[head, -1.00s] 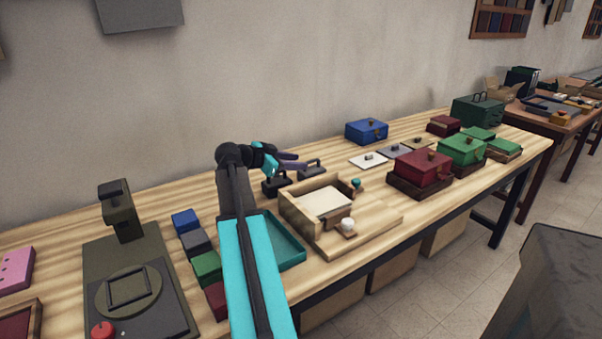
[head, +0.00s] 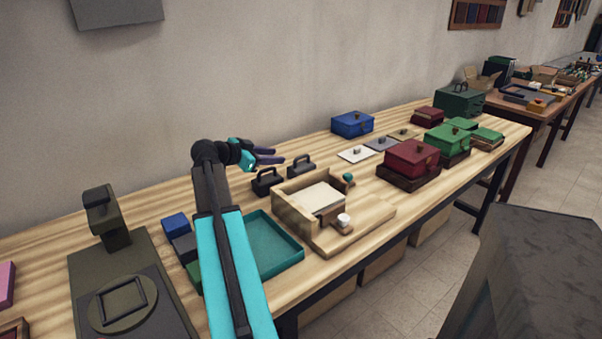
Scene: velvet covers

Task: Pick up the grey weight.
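Two dark block weights with loop handles stand upright side by side on the wooden table behind the tray. The left one (head: 267,182) looks nearly black; the right one (head: 302,166) looks dark grey. My gripper (head: 277,157) is above and behind the left weight, with its purple fingers pointing right toward the right weight. The two fingers look apart, with nothing visible between them. From this angle I cannot tell the exact gap to either weight. Both weights look clear of the fingers.
A wooden jig (head: 380,217) and a teal tray (head: 298,250) lie in front of the weights. A dark press (head: 150,310) is at left. A blue box (head: 352,124), flat knobbed plates (head: 357,154) and a red box (head: 411,158) are further right. The wall is close behind.

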